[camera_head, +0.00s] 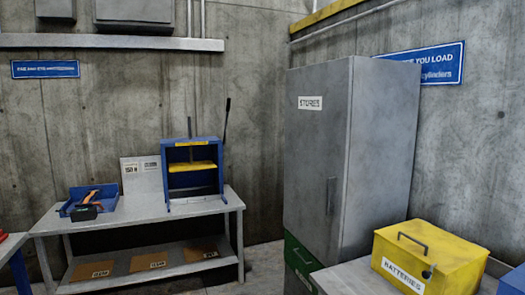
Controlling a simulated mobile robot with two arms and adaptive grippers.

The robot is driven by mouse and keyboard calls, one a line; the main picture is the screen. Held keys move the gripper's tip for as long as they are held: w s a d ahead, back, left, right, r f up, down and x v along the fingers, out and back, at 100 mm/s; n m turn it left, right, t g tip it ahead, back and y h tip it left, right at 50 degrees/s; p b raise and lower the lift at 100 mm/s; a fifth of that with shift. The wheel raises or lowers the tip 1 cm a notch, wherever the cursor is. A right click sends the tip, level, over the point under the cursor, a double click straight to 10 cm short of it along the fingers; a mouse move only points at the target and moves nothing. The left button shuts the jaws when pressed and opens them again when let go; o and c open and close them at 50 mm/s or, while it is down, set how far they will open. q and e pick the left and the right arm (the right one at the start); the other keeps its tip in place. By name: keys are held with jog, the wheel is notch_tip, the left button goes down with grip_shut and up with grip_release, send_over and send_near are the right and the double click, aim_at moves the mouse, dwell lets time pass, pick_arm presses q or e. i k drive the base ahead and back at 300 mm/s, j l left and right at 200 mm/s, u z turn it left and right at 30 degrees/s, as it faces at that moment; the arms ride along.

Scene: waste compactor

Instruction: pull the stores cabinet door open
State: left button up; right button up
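The tall grey stores cabinet (315,140) stands against the right wall, with a white label reading STORES (310,103) high on its front. Its door looks shut. A dark vertical handle (331,195) sits on the right part of the front, at about mid-height. The lower part of the cabinet is hidden behind a green box and a grey surface. Neither of my grippers shows in the head view.
A yellow batteries box (430,258) rests on a grey surface (352,280) in front of the cabinet. A green box (297,262) stands low beside it. A grey bench (140,222) at left holds a blue tray (72,208) and a blue press (193,180).

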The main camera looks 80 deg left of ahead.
aim_at(318, 96)
jog(key=u, duration=2.4)
jog(key=i+j+z, duration=0.15)
jog(key=z, duration=0.3)
jog(key=i+j+z, duration=0.2)
jog(key=z, duration=0.25)
jog(key=i+j, duration=0.2)
jog(key=j, duration=0.15)
jog(key=i+j+z, duration=0.2)
jog(key=i+j, duration=0.2)
jog(key=j, duration=0.25)
jog(key=i+j, duration=0.15)
jog(key=j, duration=0.2)
jog(key=i+j+z, duration=0.1)
jog(key=j, duration=0.25)
jog(key=i, duration=0.1)
